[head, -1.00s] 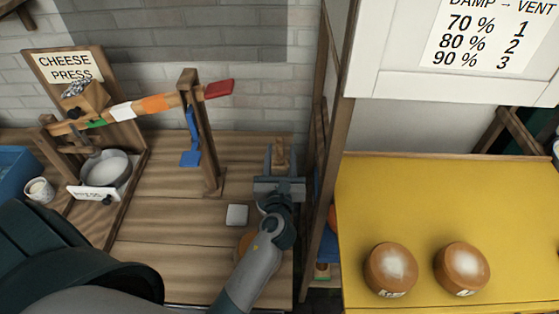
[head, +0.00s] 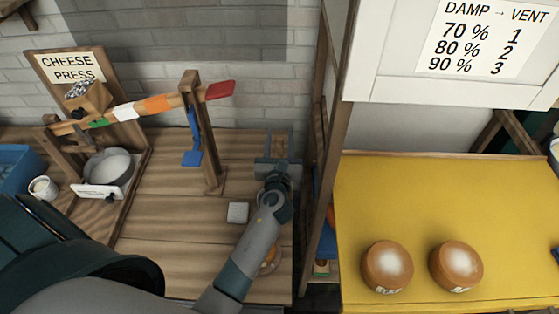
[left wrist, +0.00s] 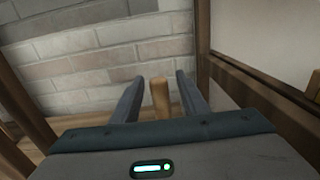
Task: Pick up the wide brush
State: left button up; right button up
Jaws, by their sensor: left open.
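My left gripper (head: 279,145) is over the back right of the wooden table, and its fingers point toward the brick wall. A tan wooden handle (left wrist: 160,97), probably the wide brush's, stands between the two open fingers (left wrist: 158,92) in the left wrist view, with a gap on each side. In the head view a small tan part of it (head: 280,147) shows between the fingers. The rest of it is hidden behind my gripper, so I cannot see any bristles. My right gripper is not in view.
A wooden shelf post (head: 334,150) stands close right of the gripper. The cheese press lever (head: 155,104) and its upright (head: 203,135) are to the left. A small pale block (head: 237,212) lies near my forearm. A yellow table (head: 440,205) with two round cheeses is at right.

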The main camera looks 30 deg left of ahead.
pick_arm(q)
jog(key=shift+x, duration=1.1)
grip_shut()
